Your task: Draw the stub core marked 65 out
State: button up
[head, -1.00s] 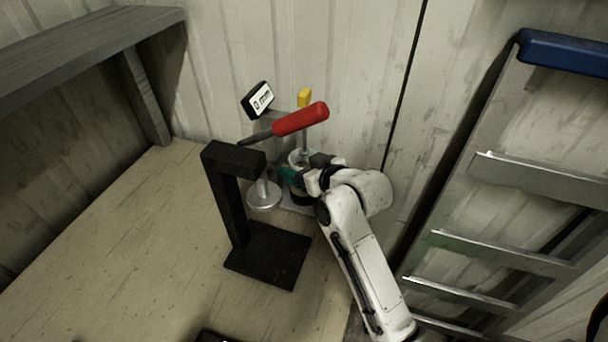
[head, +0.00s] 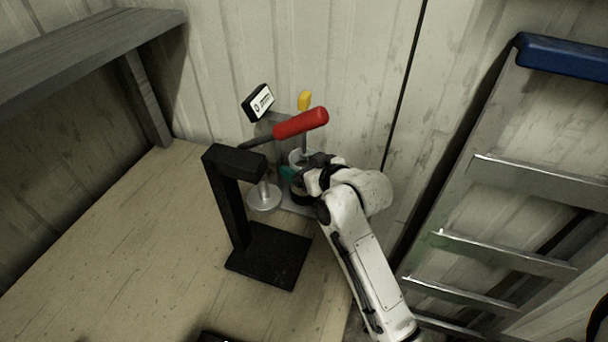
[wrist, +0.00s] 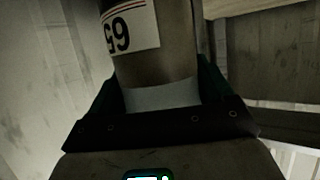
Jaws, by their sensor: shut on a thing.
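The stub core marked 65 (wrist: 178,60) fills the upper middle of the wrist view. It is a dark grey-brown cylinder with a paler lower band, and its striped white label reads 65 upside down. My gripper (wrist: 160,92) is shut on it, with teal-lined jaws on both sides. In the head view my gripper (head: 290,175) is behind and right of a black stand, beside a pale round part under a yellow-topped rod. The core is mostly hidden there by the gripper and arm. I cannot tell whether it still sits in a liner.
A small display (head: 257,102) reads 0 mm behind. A ladder (head: 500,170) leans at right. Bench space at left is clear.

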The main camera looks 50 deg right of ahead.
jog(key=shift+s+r, duration=0.1)
dwell(0.3)
jog(key=s+d, duration=0.5)
jog(key=s, duration=0.9)
jog(key=shift+p, duration=0.45)
dwell(1.7)
jog(key=shift+r+p, duration=2.2)
jog(key=shift+r, duration=0.3)
